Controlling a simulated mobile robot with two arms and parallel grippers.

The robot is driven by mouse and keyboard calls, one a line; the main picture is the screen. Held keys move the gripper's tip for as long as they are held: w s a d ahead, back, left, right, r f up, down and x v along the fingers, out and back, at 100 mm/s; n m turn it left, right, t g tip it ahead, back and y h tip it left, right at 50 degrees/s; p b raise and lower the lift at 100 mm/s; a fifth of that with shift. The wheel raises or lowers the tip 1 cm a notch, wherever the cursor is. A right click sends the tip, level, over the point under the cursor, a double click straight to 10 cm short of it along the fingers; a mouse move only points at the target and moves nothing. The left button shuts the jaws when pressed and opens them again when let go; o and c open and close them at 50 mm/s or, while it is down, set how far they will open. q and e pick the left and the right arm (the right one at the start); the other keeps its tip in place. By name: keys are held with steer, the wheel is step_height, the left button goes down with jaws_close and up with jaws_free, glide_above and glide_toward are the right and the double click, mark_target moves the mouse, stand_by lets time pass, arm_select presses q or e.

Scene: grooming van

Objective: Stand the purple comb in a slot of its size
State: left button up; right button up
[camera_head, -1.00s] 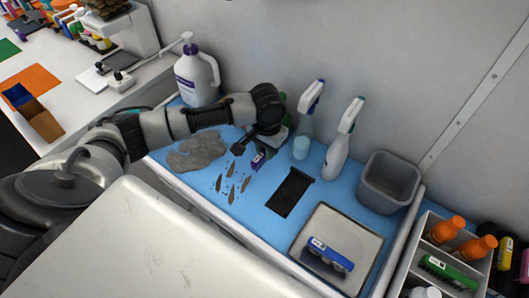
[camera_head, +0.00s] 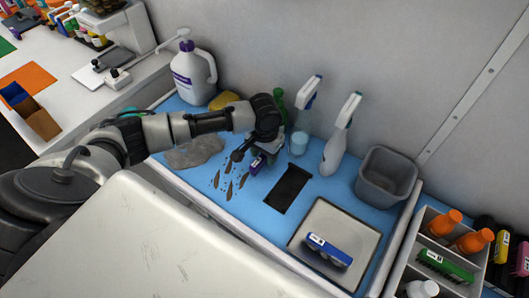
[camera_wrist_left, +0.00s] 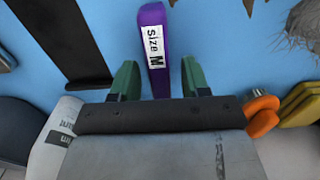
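The purple comb (camera_head: 257,163) lies on the blue work surface (camera_head: 232,207), beside several dark tufts. In the left wrist view the purple comb (camera_wrist_left: 155,40) shows a white "Size M" label. My left gripper (camera_head: 254,154) is over it; in the wrist view its green fingertips (camera_wrist_left: 160,80) stand open on either side of the comb's near end, with blue gaps between. The comb's teeth cannot be made out. A slot of its size cannot be made out; a dark flat rectangular piece (camera_head: 287,189) lies to the right. My right gripper is not in view.
A pale tray (camera_head: 303,248) holds a blue labelled item (camera_head: 329,250). A grey bin (camera_head: 386,176), spray bottles (camera_head: 338,145) and a pump jug (camera_head: 190,75) stand along the wall. A divided box (camera_head: 405,262) with orange-capped bottles is at right. Grey fur (camera_head: 192,153) lies at left.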

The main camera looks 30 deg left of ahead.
arm_select(q)
step_height(320, 180, up, 11)
steer(key=shift+o, duration=0.2)
steer(key=shift+r, duration=0.35)
steer(key=shift+o, duration=0.3)
steer(key=shift+r, duration=0.25)
steer(key=f, duration=0.2)
steer(key=f+p, duration=0.2)
steer(key=f, duration=0.1)
steer(key=shift+a+f, duration=0.3)
steer(key=shift+a, duration=0.1)
steer(key=shift+w+d+f+p, duration=0.1)
steer(key=shift+f+p, duration=0.05)
steer(key=shift+f, duration=0.9)
steer(key=shift+s+d+f+p, duration=0.1)
steer(key=shift+d+f+p, duration=0.1)
steer(key=shift+f, duration=0.85)
steer(key=shift+w+d+f+p, duration=0.1)
steer(key=shift+f+p, duration=0.05)
steer(key=shift+f, duration=0.9)
steer(key=shift+c, duration=0.3)
